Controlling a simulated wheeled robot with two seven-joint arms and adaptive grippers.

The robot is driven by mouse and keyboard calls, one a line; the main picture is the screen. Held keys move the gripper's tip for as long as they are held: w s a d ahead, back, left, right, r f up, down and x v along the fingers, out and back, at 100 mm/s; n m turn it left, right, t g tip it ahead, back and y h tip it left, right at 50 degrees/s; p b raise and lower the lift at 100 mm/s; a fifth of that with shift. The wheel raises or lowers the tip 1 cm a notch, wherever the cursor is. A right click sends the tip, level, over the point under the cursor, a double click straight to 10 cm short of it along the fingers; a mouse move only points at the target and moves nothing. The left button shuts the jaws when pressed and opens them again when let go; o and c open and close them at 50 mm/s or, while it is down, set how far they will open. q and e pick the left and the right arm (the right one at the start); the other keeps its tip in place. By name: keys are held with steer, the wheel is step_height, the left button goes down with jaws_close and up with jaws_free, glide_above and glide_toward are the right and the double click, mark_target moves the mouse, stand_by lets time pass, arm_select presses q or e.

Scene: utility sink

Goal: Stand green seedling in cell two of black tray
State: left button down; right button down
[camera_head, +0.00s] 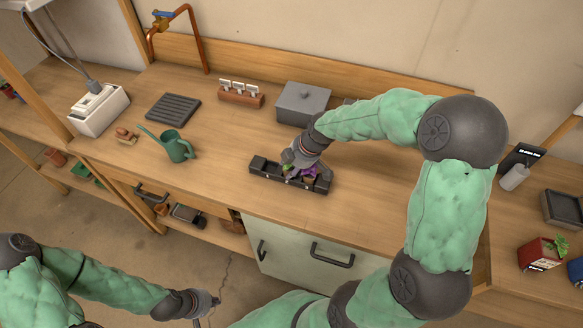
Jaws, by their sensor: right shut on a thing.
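The black tray (323,187) is a long, narrow tray on the wooden counter, near its front edge. My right gripper (289,167) reaches down over the middle of the tray from above and is shut on the green seedling (286,169). Only a little of its green leaf shows. The gripper hides the rest, so I cannot tell whether its base touches a cell. A purple-leaved plant (310,171) stands in the tray just right of the gripper. My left gripper (212,302) hangs low in front of the counter, away from the tray; its fingers are too small to read.
A green watering can (177,147) stands left of the tray. Behind are a dark ribbed tray (173,109), a wooden label holder (240,97) and a grey lidded box (302,102). Counter between can and tray is clear.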

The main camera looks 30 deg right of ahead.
steer(key=shift+s+a+f, duration=0.15)
steer(key=shift+s+f, duration=0.05)
steer(key=shift+f, duration=0.15)
steer(key=shift+s+a+f+b, duration=0.2)
steer(key=shift+s+f+b, duration=0.2)
steer(key=shift+f+b, duration=0.3)
steer(key=c, duration=0.7)
jaws_free()
steer(key=shift+w+d+f+g, duration=0.15)
steer(key=shift+w+f+g, duration=0.05)
steer(key=shift+w+g, duration=0.1)
steer(key=shift+r, duration=0.25)
steer(key=shift+w+d+r+p, duration=0.1)
steer(key=shift+r+p, duration=0.5)
steer(key=shift+p, duration=0.05)
steer(key=p+v, duration=0.3)
steer(key=v, duration=0.9)
steer(key=shift+r, duration=0.15)
